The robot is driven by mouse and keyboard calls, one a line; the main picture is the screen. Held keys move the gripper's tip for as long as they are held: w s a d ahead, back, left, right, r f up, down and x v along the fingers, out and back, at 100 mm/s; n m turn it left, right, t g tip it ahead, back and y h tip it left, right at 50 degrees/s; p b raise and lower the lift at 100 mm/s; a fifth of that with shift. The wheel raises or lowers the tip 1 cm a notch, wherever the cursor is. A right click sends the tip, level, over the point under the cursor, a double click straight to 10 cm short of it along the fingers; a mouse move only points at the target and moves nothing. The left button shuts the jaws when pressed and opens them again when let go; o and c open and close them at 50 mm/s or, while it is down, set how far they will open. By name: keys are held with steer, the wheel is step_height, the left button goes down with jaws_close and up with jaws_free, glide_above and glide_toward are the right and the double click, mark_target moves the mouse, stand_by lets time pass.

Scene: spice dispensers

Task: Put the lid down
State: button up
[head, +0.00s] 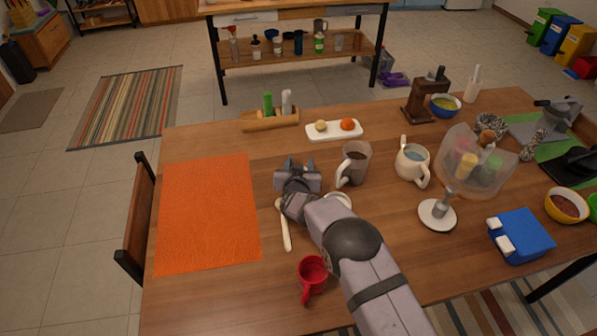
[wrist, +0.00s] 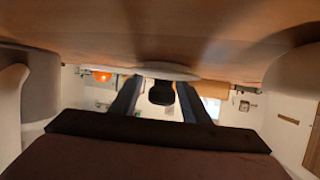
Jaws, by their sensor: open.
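The lid shows in the wrist view as a thin pale disc (wrist: 165,72) with a dark knob (wrist: 161,94). That view is upside down, so the table is at its top; the disc appears flat against the tabletop. My gripper (wrist: 158,98) is open, with one finger on each side of the knob and gaps between. In the head view my gripper (head: 298,165) is low over the table, right of the orange mat, and hides the lid.
A dark-filled mug (head: 355,160) stands close right of my gripper, with a beige pot (head: 411,160) beyond it. A white board (head: 334,131) with round food lies behind. A pale stick (head: 284,226) and red cup (head: 312,272) are nearer. The orange mat (head: 207,212) is clear.

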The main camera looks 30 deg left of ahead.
steer(key=shift+s+d+f+p, duration=0.15)
steer(key=shift+f+p, duration=0.15)
steer(key=shift+r+b+v, duration=0.2)
steer(key=shift+v, duration=2.8)
steer(key=shift+r+b+v, duration=0.15)
steer(key=shift+b+v, duration=0.05)
steer(key=shift+v, duration=2.8)
steer(key=w+d+r+m+t+h+p, duration=0.15)
steer(key=w+d+r+m, duration=0.25)
steer(key=w+d+r, duration=0.45)
steer(key=d+r+g+p, duration=0.15)
steer(key=d+g, duration=0.25)
steer(key=d, duration=0.6)
steer(key=s+d+g+h+p, duration=0.1)
steer(key=s+d+g, duration=0.1)
steer(key=s+d, duration=0.35)
steer(key=s+d+g+h+p, duration=0.2)
steer(key=s+d, duration=0.1)
steer(key=d, duration=0.6)
steer(key=s+d+r+m+g+h+p, duration=0.1)
steer(key=s+d+g, duration=0.4)
steer(key=s+d, duration=1.1)
steer(key=shift+s+m+h+p, duration=0.5)
steer(key=shift+s+h, duration=0.15)
steer(key=shift+s, duration=0.6)
